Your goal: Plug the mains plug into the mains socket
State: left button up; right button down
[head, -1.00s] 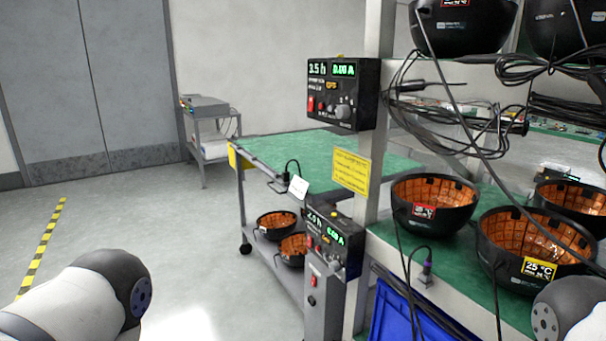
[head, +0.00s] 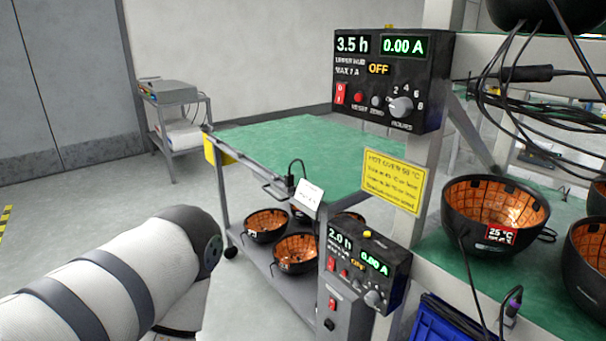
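A black plug-like connector (head: 290,181) with a looped black cable sits at the near edge of the green-topped cart, beside a white tag (head: 309,194). I cannot tell for certain that it is the mains plug. A small dark inlet (head: 329,324) shows low on the grey post unit, below a red switch; it may be the mains socket, but it is too small to tell. Another connector with a purple band (head: 514,299) stands on the rack shelf at lower right. My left arm shows at lower left, but its gripper is out of frame. My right gripper is not in view.
The rack carries an upper control box (head: 392,82) reading 3.5 h, 0.00 A, OFF, and a lower one (head: 368,268) reading 2.0 h. Black bowls (head: 495,213) stand on the green shelf. A blue crate (head: 440,322) is below. Open floor lies left of the cart (head: 290,150).

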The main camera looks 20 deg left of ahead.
aim_at(289, 179)
jog(key=i+j+z, duration=0.25)
jog(key=j+z, duration=0.15)
jog(key=j, duration=0.4)
jog(key=i+j+z, duration=0.1)
jog(key=j+z, duration=0.3)
jog(key=j, duration=0.4)
jog(key=j+z, duration=0.4)
jog(key=j, duration=0.4)
jog(key=k+j+z, duration=0.1)
jog(key=j+z, duration=0.3)
jog(key=j, duration=0.45)
